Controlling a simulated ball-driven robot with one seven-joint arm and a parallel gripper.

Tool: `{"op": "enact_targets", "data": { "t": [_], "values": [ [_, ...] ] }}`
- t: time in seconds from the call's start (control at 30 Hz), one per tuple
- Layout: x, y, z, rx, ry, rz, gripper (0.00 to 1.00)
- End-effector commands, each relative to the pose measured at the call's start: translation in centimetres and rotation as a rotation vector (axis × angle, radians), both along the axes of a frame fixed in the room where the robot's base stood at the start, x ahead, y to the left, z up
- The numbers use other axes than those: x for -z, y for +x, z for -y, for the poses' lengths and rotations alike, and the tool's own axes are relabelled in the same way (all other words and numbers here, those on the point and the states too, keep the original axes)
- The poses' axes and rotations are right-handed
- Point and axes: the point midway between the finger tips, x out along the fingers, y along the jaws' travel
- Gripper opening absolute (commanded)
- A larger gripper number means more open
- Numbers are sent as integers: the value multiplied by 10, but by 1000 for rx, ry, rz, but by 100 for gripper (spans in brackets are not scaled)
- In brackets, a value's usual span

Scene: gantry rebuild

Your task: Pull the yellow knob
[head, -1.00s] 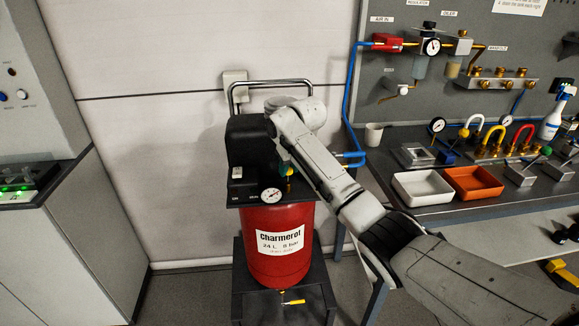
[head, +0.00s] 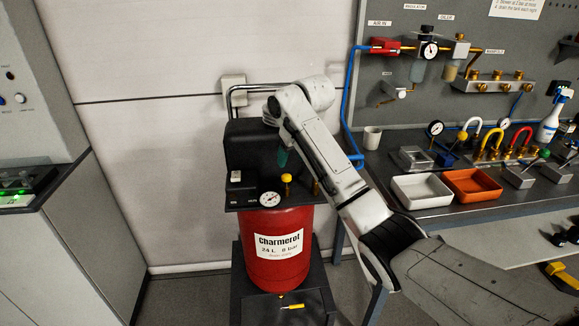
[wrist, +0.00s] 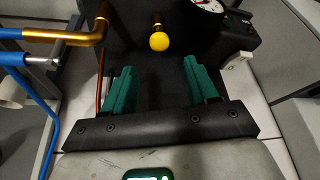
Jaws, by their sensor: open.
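The yellow knob (head: 287,178) stands on the black top plate of the red compressor tank (head: 262,222), just right of the gauge. In the wrist view the round yellow knob (wrist: 159,41) sits on a brass stem, beyond the fingertips and roughly centred between them. My gripper (wrist: 158,84) has two green fingers spread apart with nothing between them. In the head view only a bit of green finger (head: 283,157) shows above the knob, beside the black motor housing (head: 250,147); my arm hides the rest.
The pressure gauge (head: 270,199) is close to the knob. A brass elbow with blue hose (wrist: 83,32) lies left of the fingers in the wrist view. A metal handle (head: 262,87) rises behind. The bench at right holds a white tray (head: 421,204) and an orange tray (head: 472,201).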

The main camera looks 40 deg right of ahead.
Motion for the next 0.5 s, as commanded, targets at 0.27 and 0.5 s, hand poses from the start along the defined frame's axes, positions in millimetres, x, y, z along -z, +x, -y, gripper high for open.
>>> {"op": "enact_targets", "data": {
  "t": [0.27, 0.5],
  "values": [
    [-32, -13, -3, 0, -1, 2, 58],
    [-36, -15, -3, 0, -1, -1, 58]
  ]
}}
